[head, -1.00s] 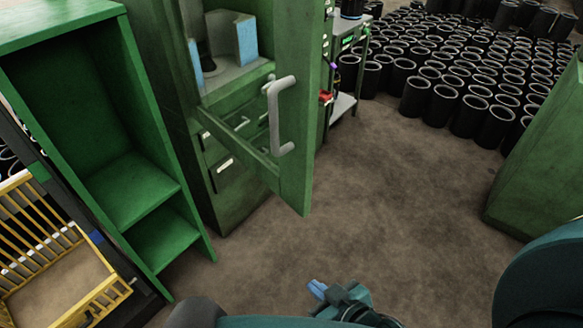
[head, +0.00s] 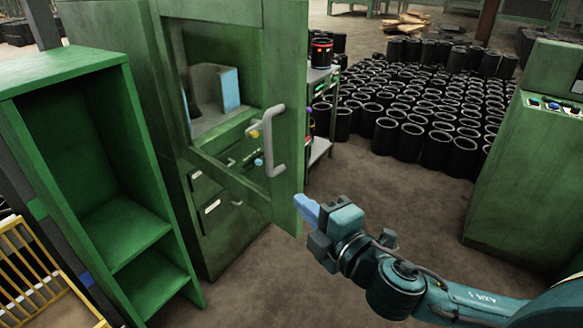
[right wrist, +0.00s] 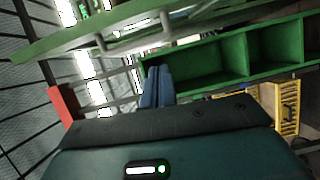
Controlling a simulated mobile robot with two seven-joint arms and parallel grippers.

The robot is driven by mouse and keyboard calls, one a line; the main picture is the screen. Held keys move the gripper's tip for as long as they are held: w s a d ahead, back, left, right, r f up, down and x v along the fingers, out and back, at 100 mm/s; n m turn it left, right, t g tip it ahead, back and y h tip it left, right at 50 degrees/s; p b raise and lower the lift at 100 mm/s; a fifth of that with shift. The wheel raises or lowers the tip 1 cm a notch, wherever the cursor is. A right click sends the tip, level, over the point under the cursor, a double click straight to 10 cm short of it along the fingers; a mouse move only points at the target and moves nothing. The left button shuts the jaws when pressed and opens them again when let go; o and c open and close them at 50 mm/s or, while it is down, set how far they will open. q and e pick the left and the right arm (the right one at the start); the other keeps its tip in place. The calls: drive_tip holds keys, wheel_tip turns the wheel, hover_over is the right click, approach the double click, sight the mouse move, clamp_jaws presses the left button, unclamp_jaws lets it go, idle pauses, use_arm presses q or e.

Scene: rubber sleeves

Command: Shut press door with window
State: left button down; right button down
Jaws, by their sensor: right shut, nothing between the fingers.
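The green press door (head: 285,75) with its window opening stands open, swung out from the press at upper centre-left of the head view. Its grey bar handle (head: 274,150) is on the right-hand strip of the door. My right gripper (head: 306,208) is just right of the door's lower free corner, apart from the handle, with blue fingers closed together and empty. In the right wrist view the shut fingers (right wrist: 157,87) are at centre, with the handle (right wrist: 132,38) above them. My left gripper is out of view.
An empty green shelf cabinet (head: 120,235) stands left of the press, with a yellow rack (head: 30,265) before it. Many black sleeves (head: 425,115) cover the floor behind. A green console (head: 530,170) is at right. Brown floor between is clear.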

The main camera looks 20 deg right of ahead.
sight(292, 164)
drive_tip(key=shift+n, duration=0.3)
drive_tip(key=p+x, duration=0.1)
drive_tip(key=x, duration=0.2)
drive_tip(key=r+x, duration=0.1)
drive_tip(key=x, duration=0.2)
drive_tip(key=r+p+x, duration=0.1)
drive_tip(key=x, duration=0.3)
drive_tip(key=shift+w+d+p, duration=0.1)
drive_tip(key=shift+p, duration=0.2)
drive_tip(key=shift+w+d+f, duration=0.1)
drive_tip(key=shift+w+d, duration=0.2)
drive_tip(key=shift+d, duration=0.3)
drive_tip(key=shift+w+d+f, duration=0.1)
drive_tip(key=shift+w+d, duration=0.15)
drive_tip(key=shift+d, duration=0.35)
drive_tip(key=shift+w+d, duration=0.3)
drive_tip(key=shift+d, duration=0.3)
